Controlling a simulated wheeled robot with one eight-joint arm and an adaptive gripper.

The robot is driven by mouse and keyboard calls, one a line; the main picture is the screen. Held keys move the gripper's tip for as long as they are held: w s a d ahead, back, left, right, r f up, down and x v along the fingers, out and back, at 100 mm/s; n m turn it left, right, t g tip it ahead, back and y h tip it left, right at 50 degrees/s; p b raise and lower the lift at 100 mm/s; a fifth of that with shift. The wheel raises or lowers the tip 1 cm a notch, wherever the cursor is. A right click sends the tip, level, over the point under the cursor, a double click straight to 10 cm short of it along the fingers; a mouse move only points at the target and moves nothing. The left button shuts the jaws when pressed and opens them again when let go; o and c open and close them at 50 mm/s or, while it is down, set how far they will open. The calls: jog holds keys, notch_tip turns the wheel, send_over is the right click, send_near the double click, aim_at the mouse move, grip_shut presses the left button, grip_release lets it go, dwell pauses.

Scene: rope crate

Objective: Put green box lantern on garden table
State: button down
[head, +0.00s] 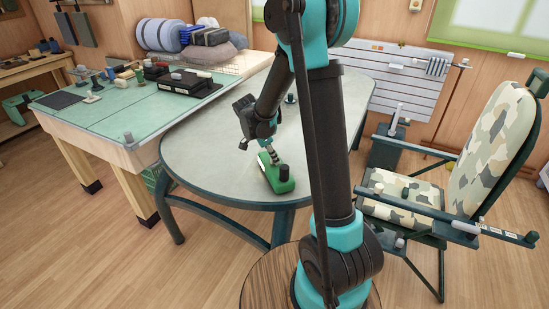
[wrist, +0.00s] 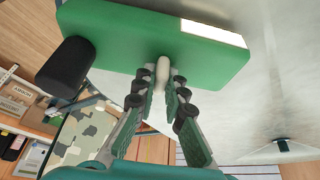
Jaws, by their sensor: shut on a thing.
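The green box lantern (head: 277,178) has a dark round knob at one end. In the head view it is at the near part of the grey-topped garden table (head: 205,140); I cannot tell whether it rests on the top or hangs just above it. My gripper (head: 271,156) is over it, with its fingers shut on it. In the wrist view the lantern's green body (wrist: 130,35), with a white strip, lies across the top, and my gripper's fingertips (wrist: 163,85) close around a pale stub on its side. The dark knob (wrist: 66,68) shows at left.
A small dark item (head: 290,98) stands farther back on the table. A camouflage folding chair (head: 495,140) stands at right. The table's left part is clear.

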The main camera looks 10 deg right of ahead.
jog(key=shift+f, duration=0.4)
jog(key=c, duration=1.5)
grip_release()
jog(key=shift+r, duration=0.1)
jog(key=v, duration=1.1)
jog(key=shift+r, duration=0.4)
jog(key=shift+s+a, duration=0.1)
